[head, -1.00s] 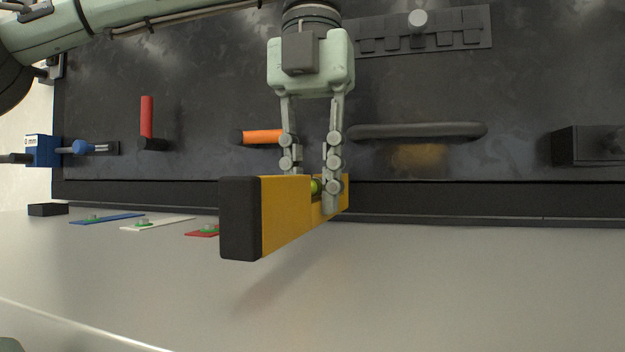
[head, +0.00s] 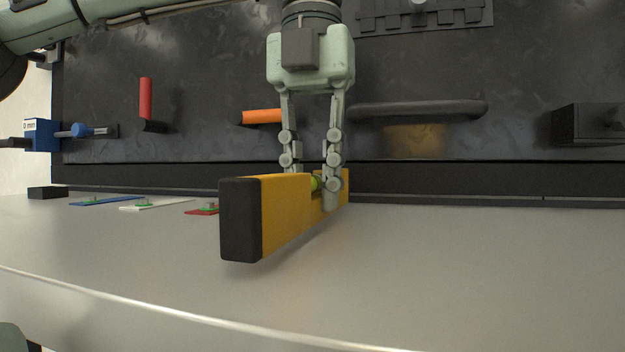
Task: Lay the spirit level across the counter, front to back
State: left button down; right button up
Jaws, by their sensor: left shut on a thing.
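The spirit level (head: 287,213) is a yellow bar with a black end cap toward me and a green vial near its middle. My left gripper (head: 312,190) is shut on it from above, fingers on either side. The level points from the near left toward the back, slightly askew. The counter (head: 450,265) is a grey surface below it. The level looks held over the counter; whether its underside touches is hard to tell. My right gripper is not in view.
Blue (head: 105,201), white (head: 160,204) and red (head: 203,209) flat strips lie at the counter's back left. A dark panel behind carries a red handle (head: 146,98), an orange handle (head: 262,116), a grey bar (head: 417,108) and a black box (head: 588,131). The counter's right side is clear.

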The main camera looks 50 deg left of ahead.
pick_arm(q)
jog(key=shift+p, duration=0.4)
dwell(0.5)
jog(key=shift+f+b, duration=0.35)
jog(key=shift+f, duration=0.25)
dwell(0.5)
jog(key=c, duration=1.3)
grip_release()
notch_tip(320, 180, up, 8)
jog(key=shift+f, duration=0.2)
jog(key=shift+s, duration=0.1)
